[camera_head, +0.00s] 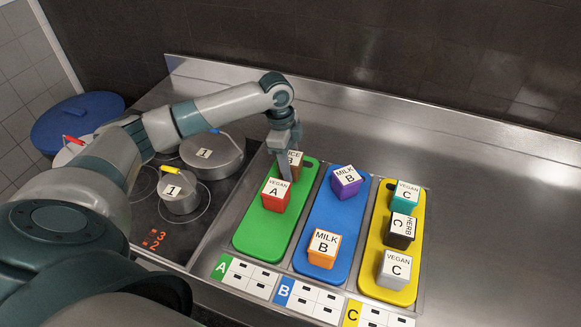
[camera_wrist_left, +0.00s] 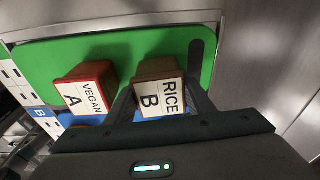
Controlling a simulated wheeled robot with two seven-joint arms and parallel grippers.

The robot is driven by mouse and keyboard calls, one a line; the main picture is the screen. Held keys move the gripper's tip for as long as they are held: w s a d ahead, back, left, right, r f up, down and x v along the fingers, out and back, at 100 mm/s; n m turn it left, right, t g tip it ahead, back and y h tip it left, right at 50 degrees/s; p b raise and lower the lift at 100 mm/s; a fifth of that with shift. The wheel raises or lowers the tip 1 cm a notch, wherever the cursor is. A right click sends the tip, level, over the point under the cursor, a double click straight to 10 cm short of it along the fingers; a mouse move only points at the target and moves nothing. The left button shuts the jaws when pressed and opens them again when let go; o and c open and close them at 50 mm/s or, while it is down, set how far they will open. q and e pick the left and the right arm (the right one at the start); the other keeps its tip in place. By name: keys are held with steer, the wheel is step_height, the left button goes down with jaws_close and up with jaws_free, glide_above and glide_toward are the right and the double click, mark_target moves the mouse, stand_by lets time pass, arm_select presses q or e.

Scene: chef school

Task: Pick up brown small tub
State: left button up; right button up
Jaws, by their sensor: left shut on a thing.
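The brown small tub (camera_head: 297,160) has a white lid reading RICE B and is at the far end of the green board (camera_head: 256,236). My left gripper (camera_head: 289,165) reaches down over it from the left and is shut on it, hiding part of it. In the left wrist view the tub (camera_wrist_left: 158,88) sits between the two fingers, with the green board (camera_wrist_left: 40,65) behind it. I cannot tell whether the tub still touches the board. My right gripper is not in view.
A red tub (camera_head: 275,195) stands close by on the green board. The blue board (camera_head: 321,205) holds purple (camera_head: 346,182) and orange tubs (camera_head: 323,249). The yellow board (camera_head: 375,235) holds several tubs. Pots (camera_head: 212,155) stand on the hob at left. The steel counter is clear at right.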

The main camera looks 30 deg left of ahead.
mark_target(294, 158)
arm_select(q)
steer(key=r+b, duration=0.1)
steer(key=d+r, duration=0.1)
steer(key=r, duration=0.1)
steer(key=shift+w+r+b, duration=0.15)
steer(key=shift+r+b, duration=0.05)
steer(key=shift+b, duration=0.15)
steer(key=w+d+r+b, duration=0.1)
steer(key=d+r+b, duration=0.2)
steer(key=d+r, duration=0.3)
steer(key=d, duration=0.4)
steer(key=shift+w+d+r, duration=0.3)
steer(key=shift+w+r, duration=0.05)
